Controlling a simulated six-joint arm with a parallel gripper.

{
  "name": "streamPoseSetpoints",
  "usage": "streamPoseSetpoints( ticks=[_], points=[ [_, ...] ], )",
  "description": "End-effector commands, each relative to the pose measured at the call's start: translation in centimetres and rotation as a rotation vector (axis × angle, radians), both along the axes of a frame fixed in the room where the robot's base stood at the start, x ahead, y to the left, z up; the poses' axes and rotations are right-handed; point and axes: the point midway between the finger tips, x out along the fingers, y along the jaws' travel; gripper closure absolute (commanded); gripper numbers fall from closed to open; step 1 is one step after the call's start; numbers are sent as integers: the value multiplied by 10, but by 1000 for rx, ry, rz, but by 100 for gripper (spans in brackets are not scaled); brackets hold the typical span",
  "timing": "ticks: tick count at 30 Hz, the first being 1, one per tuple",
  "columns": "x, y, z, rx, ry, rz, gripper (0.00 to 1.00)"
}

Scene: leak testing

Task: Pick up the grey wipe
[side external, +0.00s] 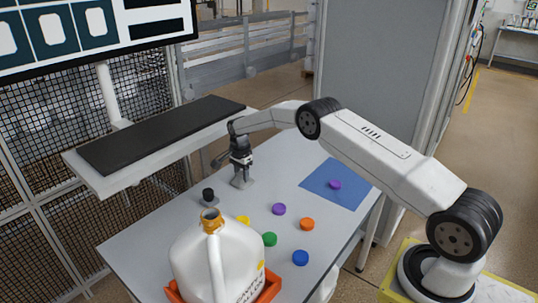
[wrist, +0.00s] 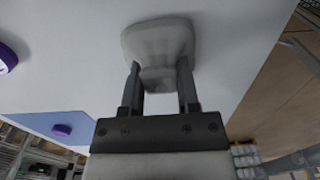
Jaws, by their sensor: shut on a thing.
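My gripper (side external: 240,168) reaches down to the far part of the grey table in the side view. In the wrist view, my gripper (wrist: 158,88) has its two fingers on either side of the grey wipe (wrist: 158,38), shut on a narrow raised part of it. The wipe's wider part spreads out beyond the fingertips. In the side view the wipe (side external: 243,183) is a small grey shape under the gripper, at or just above the tabletop; I cannot tell if it touches.
Coloured caps, such as the orange one (side external: 307,224) and the blue one (side external: 300,258), lie across the table (side external: 150,230). A purple cap (side external: 335,184) sits on a blue mat (side external: 352,194). A white jug (side external: 225,255) stands in an orange tray (side external: 270,287) at the front. A black cap (side external: 208,194) is left of my gripper.

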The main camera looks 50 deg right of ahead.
Motion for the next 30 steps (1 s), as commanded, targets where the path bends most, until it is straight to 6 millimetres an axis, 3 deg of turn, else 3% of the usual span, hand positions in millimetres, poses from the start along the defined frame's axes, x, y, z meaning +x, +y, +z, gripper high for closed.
streamPoseSetpoints(
  ticks=[8,14,30],
  points=[
    [0,0,9,0,-1,0,100],
    [1,0,31,-1,-3,0,100],
    [-36,7,76,0,-1,0,100]
  ],
)
